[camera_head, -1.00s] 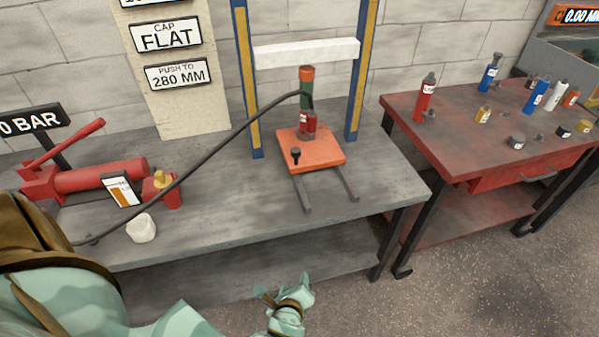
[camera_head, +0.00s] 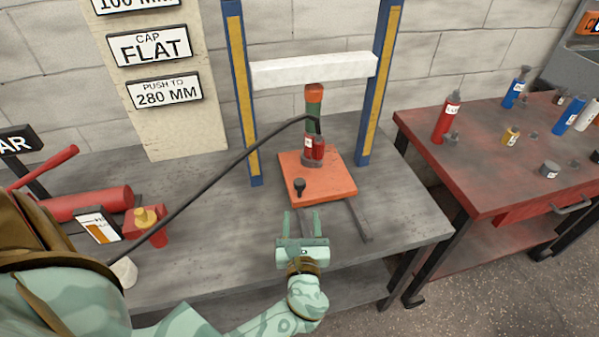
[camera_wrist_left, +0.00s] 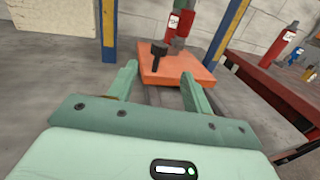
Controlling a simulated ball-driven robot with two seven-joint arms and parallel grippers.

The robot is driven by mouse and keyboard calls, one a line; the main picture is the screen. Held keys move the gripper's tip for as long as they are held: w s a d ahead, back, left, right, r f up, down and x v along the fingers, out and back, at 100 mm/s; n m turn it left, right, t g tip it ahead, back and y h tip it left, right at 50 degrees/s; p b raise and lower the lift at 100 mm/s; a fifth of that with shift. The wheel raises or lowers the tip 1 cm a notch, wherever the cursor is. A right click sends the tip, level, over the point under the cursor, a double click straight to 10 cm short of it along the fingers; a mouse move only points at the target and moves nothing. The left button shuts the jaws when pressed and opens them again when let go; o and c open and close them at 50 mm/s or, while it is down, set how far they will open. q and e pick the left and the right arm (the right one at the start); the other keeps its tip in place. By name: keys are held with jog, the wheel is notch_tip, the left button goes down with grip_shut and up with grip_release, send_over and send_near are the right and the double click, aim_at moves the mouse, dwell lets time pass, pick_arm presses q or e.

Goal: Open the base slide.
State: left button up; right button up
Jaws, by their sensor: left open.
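The base slide is an orange square plate (camera_head: 326,187) on two dark rails (camera_head: 358,222) that stick out toward the bench front. A black knob (camera_head: 299,187) stands at its near left part. A red and green cylinder (camera_head: 314,130) with an orange top stands upright on the plate. My left gripper (camera_head: 303,218) is open and empty, just in front of the knob and apart from it. In the left wrist view the knob (camera_wrist_left: 158,55) shows beyond and between the open fingers (camera_wrist_left: 157,80). My right gripper is in neither view.
A blue and yellow frame (camera_head: 240,100) with a white crossbar (camera_head: 314,69) stands around the plate. A black hose (camera_head: 215,172) runs from the cylinder across the bench to the left. A red pump (camera_head: 90,203) is at left. A red table (camera_head: 480,165) with bottles stands right.

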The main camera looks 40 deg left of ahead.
aim_at(300, 178)
pick_arm(q)
jog(key=b+x, duration=0.2)
jog(key=x, duration=1.1)
jog(key=shift+w+f, duration=0.15)
jog(key=shift+w+a, duration=0.45)
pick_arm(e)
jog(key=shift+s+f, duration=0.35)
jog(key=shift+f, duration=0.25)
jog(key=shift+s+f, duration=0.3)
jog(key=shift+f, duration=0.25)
pick_arm(q)
grip_shut()
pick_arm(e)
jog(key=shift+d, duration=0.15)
